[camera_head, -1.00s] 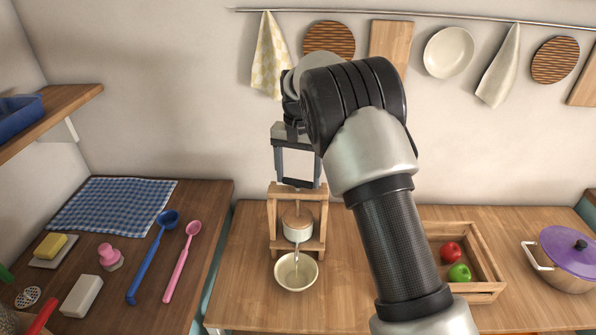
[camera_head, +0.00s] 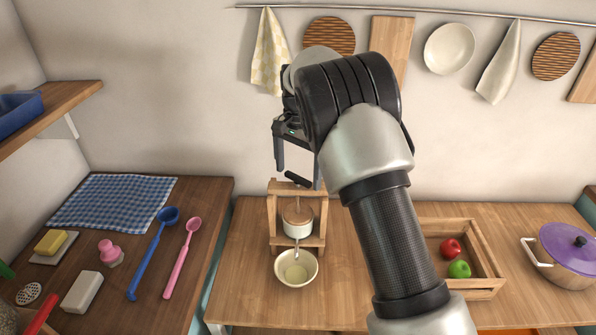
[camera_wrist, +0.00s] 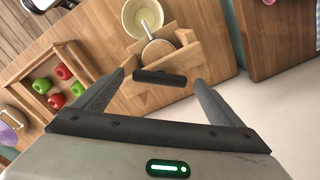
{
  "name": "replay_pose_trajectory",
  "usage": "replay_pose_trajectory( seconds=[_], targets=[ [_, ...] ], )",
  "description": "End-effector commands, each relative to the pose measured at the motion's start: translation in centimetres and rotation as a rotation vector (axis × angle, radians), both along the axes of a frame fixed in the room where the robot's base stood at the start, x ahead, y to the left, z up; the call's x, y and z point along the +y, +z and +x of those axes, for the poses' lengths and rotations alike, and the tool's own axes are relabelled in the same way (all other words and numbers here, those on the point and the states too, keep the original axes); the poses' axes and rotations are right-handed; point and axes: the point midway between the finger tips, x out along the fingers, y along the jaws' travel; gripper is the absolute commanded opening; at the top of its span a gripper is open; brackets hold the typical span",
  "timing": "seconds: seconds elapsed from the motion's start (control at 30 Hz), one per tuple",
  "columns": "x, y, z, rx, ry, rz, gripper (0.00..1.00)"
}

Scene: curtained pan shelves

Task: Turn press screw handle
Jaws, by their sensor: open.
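A wooden press (camera_head: 272,225) stands on the counter, with a white cup (camera_head: 298,229) in its frame under a round wooden plate (camera_head: 298,211). Its screw handle (camera_head: 298,180), a short black bar, is on top and sits tilted. My gripper (camera_head: 299,179) is open above the press, pointing down. In the wrist view the handle (camera_wrist: 160,77) lies between the two spread fingers, roughly along the line from one to the other. Gaps show at both ends; I cannot tell of any contact. A cream bowl (camera_head: 278,270) stands in front, under the press's spout.
A wooden crate (camera_head: 481,290) with red and green apples and a pot with a purple lid (camera_head: 572,245) stand to the right. The left counter holds a blue ladle (camera_head: 150,259), a pink spoon (camera_head: 181,260) and a checked cloth (camera_head: 112,202). Counter beside the press is clear.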

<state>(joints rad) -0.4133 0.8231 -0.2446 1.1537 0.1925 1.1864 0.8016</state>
Motion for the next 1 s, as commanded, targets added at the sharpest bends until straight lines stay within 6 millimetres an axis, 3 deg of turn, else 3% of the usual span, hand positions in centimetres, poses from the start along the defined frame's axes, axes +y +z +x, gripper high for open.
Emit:
replay_pose_trajectory(
  seconds=[0.4,0.77,1.0],
  targets=[
    [0.0,1.7,0.0,-0.001,0.0,0.0,0.91],
    [0.0,1.8,0.0,-0.001,0.0,0.001,0.91],
    [0.0,3.9,0.0,-0.002,0.0,0.001,0.91]
  ],
)
